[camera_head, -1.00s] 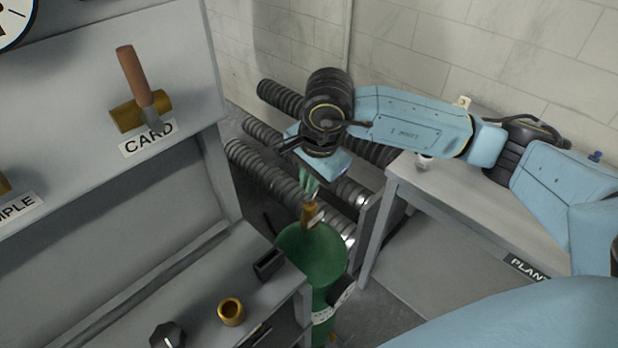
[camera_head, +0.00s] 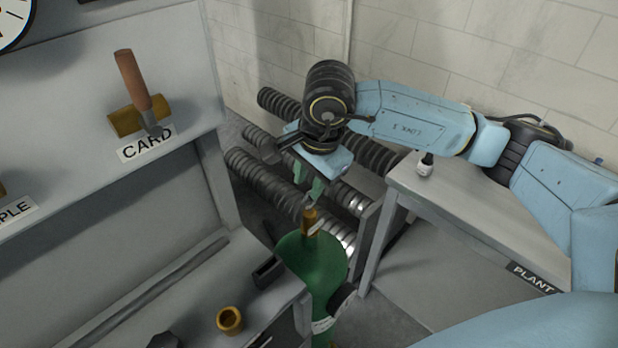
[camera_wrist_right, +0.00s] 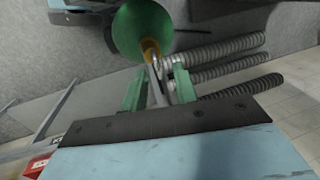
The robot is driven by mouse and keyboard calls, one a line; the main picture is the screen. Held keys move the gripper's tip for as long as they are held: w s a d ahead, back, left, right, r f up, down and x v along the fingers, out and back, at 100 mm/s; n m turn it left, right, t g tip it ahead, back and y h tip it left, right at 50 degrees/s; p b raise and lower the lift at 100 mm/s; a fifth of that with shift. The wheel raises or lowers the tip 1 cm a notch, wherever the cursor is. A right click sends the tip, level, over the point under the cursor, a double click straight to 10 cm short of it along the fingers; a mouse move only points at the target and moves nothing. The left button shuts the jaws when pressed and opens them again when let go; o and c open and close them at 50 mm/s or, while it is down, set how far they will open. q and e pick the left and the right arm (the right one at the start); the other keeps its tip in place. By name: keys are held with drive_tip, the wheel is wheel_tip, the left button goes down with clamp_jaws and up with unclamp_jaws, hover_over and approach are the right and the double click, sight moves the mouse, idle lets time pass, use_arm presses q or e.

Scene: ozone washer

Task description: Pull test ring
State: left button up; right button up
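My right gripper (camera_head: 308,182) points down just above the green gas cylinder (camera_head: 318,262). Its two green fingers are spread apart in the right wrist view (camera_wrist_right: 158,88). A slim grey piece (camera_wrist_right: 155,84) shows between the fingers, reaching toward the cylinder's brass valve (camera_wrist_right: 150,50); I cannot tell whether they touch it. The brass valve (camera_head: 310,219) with a pale metal piece at its top also shows in the head view. A small brass ring or cup (camera_head: 229,320) stands on the grey bench. I cannot tell which part is the test ring. My left gripper is not in view.
Dark ribbed tubes (camera_head: 268,180) run behind the cylinder. A side table (camera_head: 455,205) with a small white bottle (camera_head: 425,166) and a PLANT label stands at right. At left, a panel has a CARD label (camera_head: 147,143) below a wooden-handled tool (camera_head: 136,85).

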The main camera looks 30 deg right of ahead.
drive_tip(key=shift+r, duration=0.1)
wheel_tip(320, 180, up, 13)
drive_tip(key=s+b, duration=0.1)
drive_tip(key=s, duration=0.1)
drive_tip(key=shift+s+d+b, duration=0.25)
drive_tip(key=shift+d+b, duration=0.15)
drive_tip(key=shift+d, duration=0.05)
